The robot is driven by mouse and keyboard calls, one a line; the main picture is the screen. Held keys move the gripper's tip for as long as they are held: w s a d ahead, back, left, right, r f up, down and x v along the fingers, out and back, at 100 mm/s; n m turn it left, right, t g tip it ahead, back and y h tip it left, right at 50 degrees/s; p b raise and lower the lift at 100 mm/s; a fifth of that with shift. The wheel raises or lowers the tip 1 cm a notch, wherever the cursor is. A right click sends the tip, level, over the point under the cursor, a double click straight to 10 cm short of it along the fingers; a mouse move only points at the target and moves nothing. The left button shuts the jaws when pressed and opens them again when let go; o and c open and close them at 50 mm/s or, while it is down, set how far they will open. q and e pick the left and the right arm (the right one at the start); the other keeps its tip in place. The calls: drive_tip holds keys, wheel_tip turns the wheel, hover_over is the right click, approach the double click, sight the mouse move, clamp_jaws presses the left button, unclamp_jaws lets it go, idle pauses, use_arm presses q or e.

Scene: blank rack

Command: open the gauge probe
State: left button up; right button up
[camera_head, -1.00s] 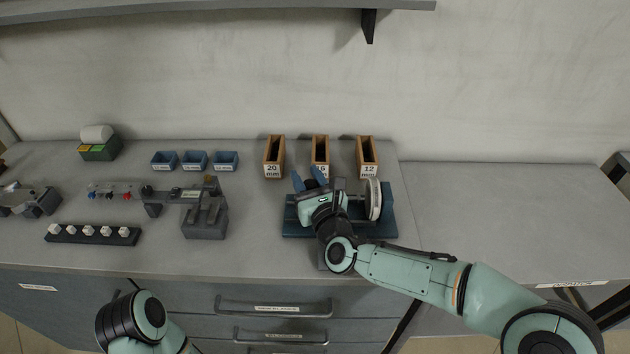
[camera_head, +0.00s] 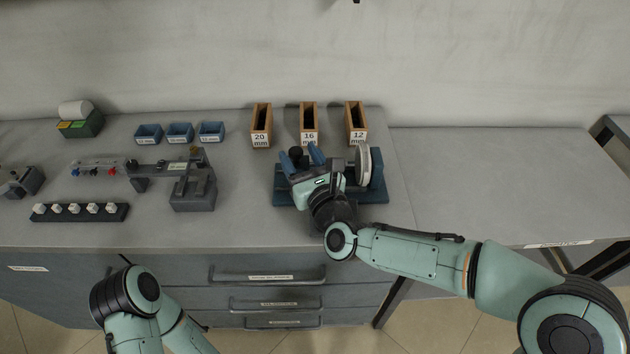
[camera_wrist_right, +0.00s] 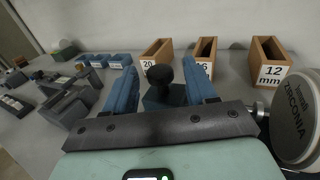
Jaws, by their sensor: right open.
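A blue gauge stand (camera_head: 374,197) sits on the bench, with a round pale dial or disc (camera_head: 363,166) upright at its right side. In the right wrist view the disc (camera_wrist_right: 296,120) is lettered and cut by the right edge. A black round knob (camera_wrist_right: 160,75) on a blue block (camera_wrist_right: 164,97) shows between the blue fingers of my right gripper (camera_head: 303,157). The fingers are open, one on each side of the knob, with gaps visible. My gripper and wrist hide much of the stand in the head view. My left gripper is out of view.
Three wooden boxes marked 20 (camera_head: 261,126), 16 (camera_head: 309,125) and 12 mm (camera_head: 356,124) stand behind the stand. A grey fixture (camera_head: 193,190), blue bins (camera_head: 180,133) and a dark rack of white pieces (camera_head: 80,212) lie left. The bench's right part (camera_head: 480,180) is clear.

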drive_tip(key=v, duration=0.9)
drive_tip(key=shift+s, duration=0.1)
